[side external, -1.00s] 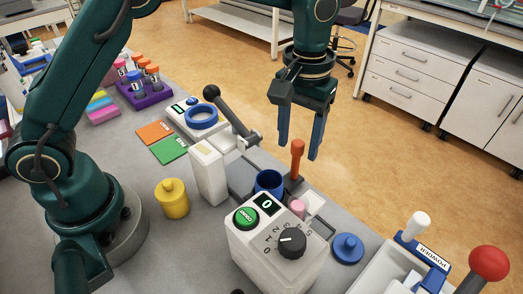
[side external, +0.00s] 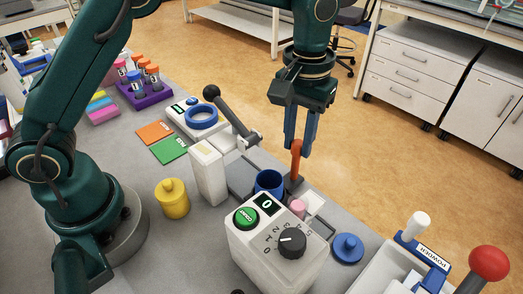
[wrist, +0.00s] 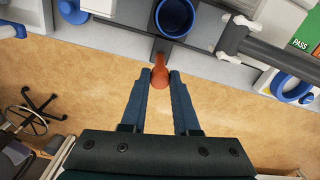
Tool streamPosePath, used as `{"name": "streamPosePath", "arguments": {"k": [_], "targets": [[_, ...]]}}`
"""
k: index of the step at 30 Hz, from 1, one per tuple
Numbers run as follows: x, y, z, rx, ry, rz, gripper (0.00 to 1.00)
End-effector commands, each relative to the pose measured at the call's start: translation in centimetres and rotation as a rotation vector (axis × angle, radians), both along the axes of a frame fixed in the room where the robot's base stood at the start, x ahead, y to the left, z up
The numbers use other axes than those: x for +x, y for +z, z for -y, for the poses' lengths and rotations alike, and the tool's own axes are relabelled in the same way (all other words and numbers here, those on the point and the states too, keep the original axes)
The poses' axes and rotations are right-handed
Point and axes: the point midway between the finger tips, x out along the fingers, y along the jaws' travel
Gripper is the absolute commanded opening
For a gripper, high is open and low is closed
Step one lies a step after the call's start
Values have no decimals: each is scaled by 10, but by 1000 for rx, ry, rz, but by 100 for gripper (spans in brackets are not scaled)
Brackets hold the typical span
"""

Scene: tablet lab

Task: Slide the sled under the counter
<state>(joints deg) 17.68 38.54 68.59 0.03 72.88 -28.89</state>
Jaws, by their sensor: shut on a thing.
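My gripper (side external: 299,148) is shut on the upright orange handle (side external: 296,164) of the dark grey sled (side external: 294,183). In the wrist view the fingertips (wrist: 160,77) stand either side of the orange handle (wrist: 160,73), and the sled's dark strip (wrist: 161,46) runs from it towards a blue cup. The blue cup (side external: 269,181) is open-topped and sits beyond the handle; it also shows in the wrist view (wrist: 174,17). The white counter (side external: 272,253), with a green button, a dial and a display reading 0, stands in front and hides part of the sled and cup's surroundings.
A grey lever (side external: 233,112) leans above a white block (side external: 208,170) left of the sled. A blue lid (side external: 347,247) and a powder tray (side external: 401,267) lie to the right. A yellow pot (side external: 172,199) stands nearer my base. The bench edge is close beyond the sled.

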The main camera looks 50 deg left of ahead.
Motion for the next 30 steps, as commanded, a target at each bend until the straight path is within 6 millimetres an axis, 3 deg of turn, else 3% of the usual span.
{"name": "streamPosePath", "arguments": {"k": [23, 30], "targets": [[0, 1, 1, -2, 0, 1, 0], [2, 0, 26, -3, -6, 3, 0]]}}
